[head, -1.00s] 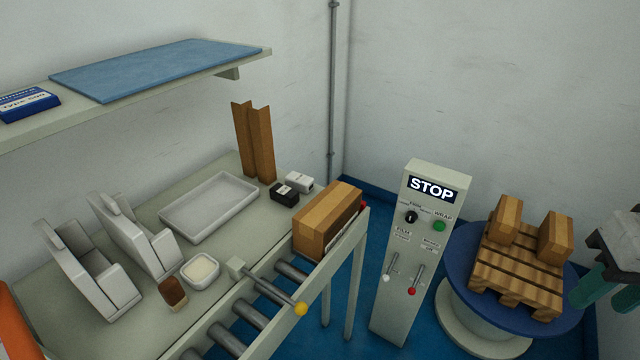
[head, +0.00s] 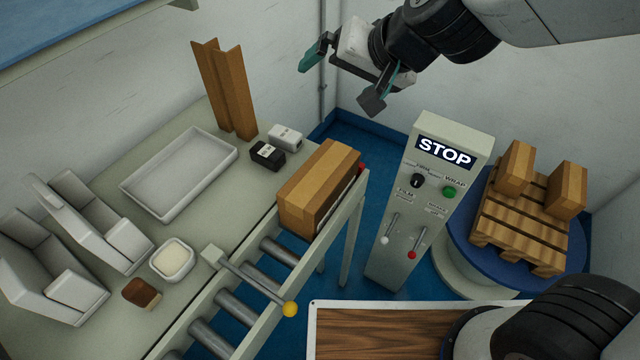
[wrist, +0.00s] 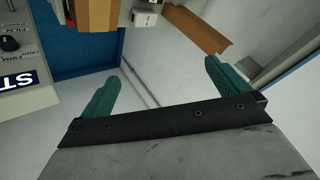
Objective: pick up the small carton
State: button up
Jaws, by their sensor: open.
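A brown carton (head: 318,188) with a lighter tape band sits at the far end of the roller conveyor. Two smaller brown cartons, one at left (head: 515,168) and one at right (head: 566,190), stand on a wooden pallet on the blue turntable. My gripper (head: 340,78) is open and empty, high above the back of the bench and the conveyor's end, apart from every carton. In the wrist view my gripper (wrist: 163,74) shows two teal fingers spread wide with nothing between them. Part of a brown carton (wrist: 97,14) shows at that view's top edge.
A grey STOP panel (head: 425,205) with levers stands between conveyor and turntable (head: 462,235). The bench holds a white tray (head: 180,178), black box (head: 267,155), white box (head: 286,137) and tall brown corner posts (head: 228,90). A yellow-knobbed lever (head: 290,309) crosses the rollers.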

jog(key=w+a+f+m+t+h, duration=0.1)
jog(key=w+a+f+m+t, duration=0.15)
jog(key=a+f, duration=0.4)
jog(key=m+t+h, duration=0.3)
jog(key=h, duration=0.9)
send_near(319, 174)
jog(key=shift+w+r, duration=0.15)
jog(key=shift+w, duration=0.4)
jog(key=shift+d+g, duration=0.2)
jog(key=shift+g, duration=0.15)
jog(key=shift+m, duration=0.25)
jog(key=x, duration=0.7)
jog(key=shift+w+f, duration=0.1)
jog(key=shift+f, duration=0.15)
jog(key=c, duration=2)
